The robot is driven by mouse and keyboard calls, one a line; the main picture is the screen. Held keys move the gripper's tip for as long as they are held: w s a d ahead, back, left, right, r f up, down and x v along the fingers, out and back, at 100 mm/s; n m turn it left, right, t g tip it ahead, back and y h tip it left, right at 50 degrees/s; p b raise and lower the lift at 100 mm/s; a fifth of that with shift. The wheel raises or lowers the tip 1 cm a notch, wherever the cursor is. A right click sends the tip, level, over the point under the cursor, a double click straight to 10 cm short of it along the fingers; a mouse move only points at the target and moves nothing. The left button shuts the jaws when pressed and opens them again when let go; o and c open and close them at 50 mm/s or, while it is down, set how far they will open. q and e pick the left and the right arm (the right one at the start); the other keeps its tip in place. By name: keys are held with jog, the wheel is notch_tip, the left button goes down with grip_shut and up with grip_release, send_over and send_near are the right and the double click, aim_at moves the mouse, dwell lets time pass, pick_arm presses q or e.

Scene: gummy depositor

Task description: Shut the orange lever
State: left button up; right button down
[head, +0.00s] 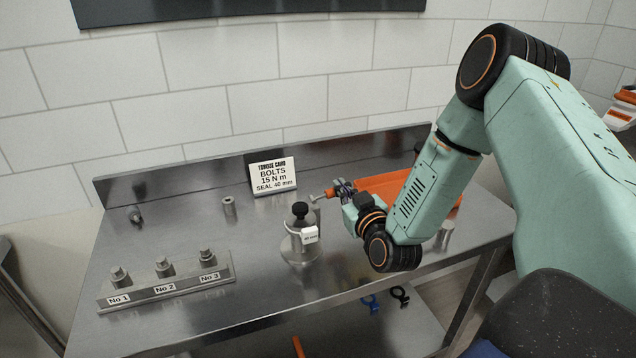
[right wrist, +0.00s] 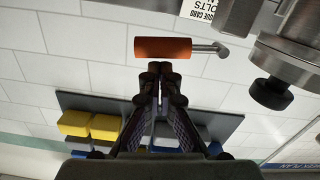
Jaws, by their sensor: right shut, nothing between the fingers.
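The orange lever (head: 331,192) is a short orange grip on a metal rod, right of the black-knobbed metal stand (head: 300,247). In the right wrist view the orange lever (right wrist: 163,47) lies across the picture, its rod running right to a bent end. My right gripper (head: 341,190) is shut and empty, right at the lever. In the wrist view its fingertips (right wrist: 160,72) are close together just below the grip; I cannot tell whether they touch it. The lever's mount is not clear. My left gripper is not in view.
A steel bench (head: 210,275) carries a labelled bolt rack (head: 170,287), a torque card (head: 273,176) and a small metal cylinder (head: 228,206). A large orange part (head: 400,186) is partly hidden behind my right arm. Yellow and blue bins (right wrist: 75,123) show in the wrist view.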

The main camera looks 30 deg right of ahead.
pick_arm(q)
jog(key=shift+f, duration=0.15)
pick_arm(e)
jog(key=shift+d+f+m, duration=0.15)
jog(key=shift+f+m, duration=0.15)
jog(key=shift+f, duration=0.1)
jog(key=shift+d+f, duration=0.1)
jog(key=shift+f, duration=0.05)
dwell(0.4)
